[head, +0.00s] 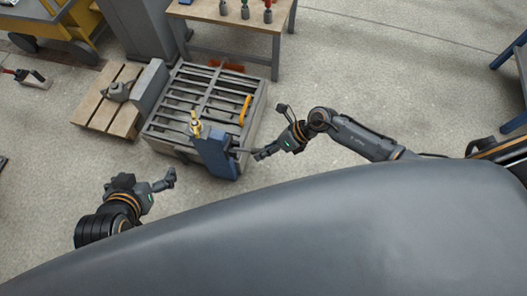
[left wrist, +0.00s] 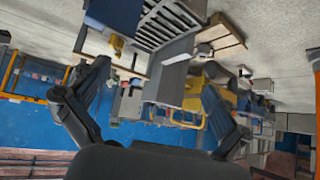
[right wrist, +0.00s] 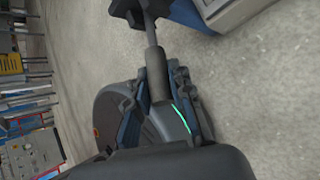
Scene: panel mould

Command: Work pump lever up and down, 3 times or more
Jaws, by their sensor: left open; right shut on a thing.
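The blue pump (head: 216,154) stands at the front edge of the grey slatted mould (head: 160,143), with a brass fitting (head: 195,126) on it. Its lever (head: 241,150) sticks out to the right. My right gripper (head: 260,153) is shut on the lever's end. In the right wrist view the grey lever grip (right wrist: 156,72) sits between the fingers, and a thin rod runs from it to a dark block. My left gripper (head: 172,178) is open and empty, left of the pump and apart from it. In the left wrist view its fingers (left wrist: 148,115) are spread.
A wooden pallet (head: 90,107) with a grey part lies left of the mould. A yellow bar (head: 245,110) lies on the mould's right side. A workbench (head: 235,24) with tools stands behind. The concrete floor on the right is mostly clear.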

